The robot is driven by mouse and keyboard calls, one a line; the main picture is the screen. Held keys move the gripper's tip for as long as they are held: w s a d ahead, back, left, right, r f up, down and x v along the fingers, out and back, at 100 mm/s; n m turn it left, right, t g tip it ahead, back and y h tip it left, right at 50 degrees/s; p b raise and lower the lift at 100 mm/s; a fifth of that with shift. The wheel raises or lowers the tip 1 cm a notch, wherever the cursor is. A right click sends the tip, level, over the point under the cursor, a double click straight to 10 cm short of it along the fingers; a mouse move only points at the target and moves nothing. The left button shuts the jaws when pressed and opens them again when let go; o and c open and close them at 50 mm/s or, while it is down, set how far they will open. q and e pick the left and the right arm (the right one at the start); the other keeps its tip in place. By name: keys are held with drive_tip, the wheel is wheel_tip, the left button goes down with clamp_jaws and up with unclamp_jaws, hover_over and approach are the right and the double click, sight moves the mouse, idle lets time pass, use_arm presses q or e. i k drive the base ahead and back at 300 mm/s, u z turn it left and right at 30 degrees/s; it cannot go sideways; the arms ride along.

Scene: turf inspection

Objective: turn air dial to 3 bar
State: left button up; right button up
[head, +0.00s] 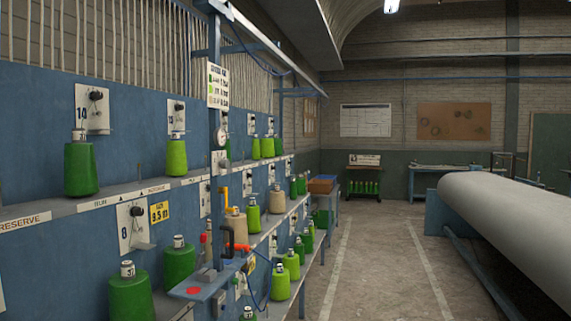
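A round white-faced pressure gauge (220,137) sits on the blue post at the left of centre in the head view. It is too small for me to read its needle or scale. A dark fitting shows just below and to the right of it; I cannot tell whether this is the air dial. A sign (218,87) with green and yellow marks hangs above the gauge. Neither of my grippers shows in the head view, so nothing of mine is seen near the gauge.
A blue rack with green yarn cones (80,168) on shelves runs along the left. A small shelf (200,287) with a red button juts out near an orange tool (238,247) and blue hose. A large pale roll (510,220) lies right. The aisle floor (375,265) between is clear.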

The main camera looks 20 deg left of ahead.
sight(224, 163)
drive_tip(key=i, duration=1.3)
drive_tip(key=u, duration=1.1)
drive_tip(key=i, duration=0.75)
drive_tip(key=u, duration=0.5)
drive_tip(key=k, duration=0.9)
drive_tip(key=u, duration=0.2)
drive_tip(key=i, duration=0.9)
drive_tip(key=z, duration=0.05)
